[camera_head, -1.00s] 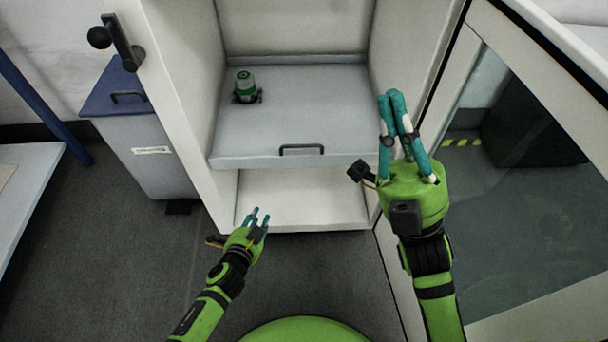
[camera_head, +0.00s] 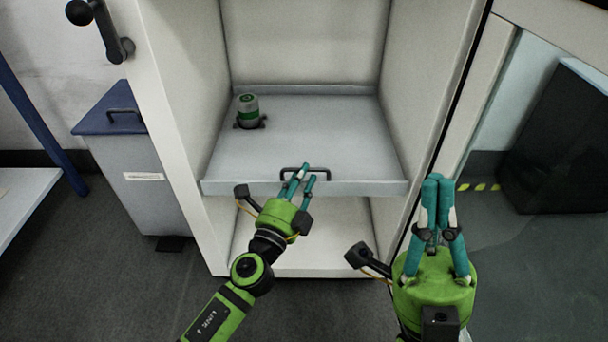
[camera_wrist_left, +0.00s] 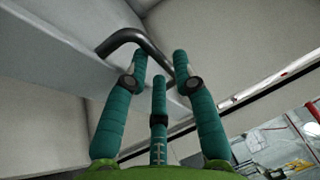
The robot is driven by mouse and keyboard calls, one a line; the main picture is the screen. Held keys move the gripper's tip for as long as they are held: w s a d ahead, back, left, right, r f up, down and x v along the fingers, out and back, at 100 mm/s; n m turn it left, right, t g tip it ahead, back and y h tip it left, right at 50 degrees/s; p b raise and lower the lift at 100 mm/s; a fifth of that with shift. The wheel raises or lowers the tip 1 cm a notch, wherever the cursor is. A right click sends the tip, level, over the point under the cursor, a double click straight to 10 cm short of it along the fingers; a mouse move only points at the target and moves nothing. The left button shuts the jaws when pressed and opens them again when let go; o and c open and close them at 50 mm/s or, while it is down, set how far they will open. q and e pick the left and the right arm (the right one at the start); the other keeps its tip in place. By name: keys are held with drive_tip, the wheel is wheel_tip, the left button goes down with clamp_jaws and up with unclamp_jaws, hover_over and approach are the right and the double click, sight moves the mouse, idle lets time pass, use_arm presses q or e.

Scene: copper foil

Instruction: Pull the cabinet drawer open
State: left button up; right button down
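The cabinet drawer (camera_head: 240,188) is a pale grey tray-like panel inside the white cabinet, with a dark bar handle (camera_head: 320,171) on its front edge. My left gripper (camera_head: 304,174) is at the handle, with its teal fingers spread. In the left wrist view the handle (camera_wrist_left: 118,40) passes just beyond the fingertips of the left gripper (camera_wrist_left: 160,62); I cannot tell if they touch. My right gripper (camera_head: 438,180) has its fingers together, empty, in front of the cabinet's right side.
The white cabinet (camera_head: 178,110) has side walls around the drawer and an open space below it. A grey bin with a blue lid (camera_head: 110,108) stands to the left. A glass-panelled door or wall is on the right. Floor in front is clear.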

use_arm(q)
drive_tip(key=shift+w+d+r, duration=0.1)
drive_tip(key=shift+w+d, duration=0.2)
drive_tip(key=shift+w, duration=0.25)
clamp_jaws()
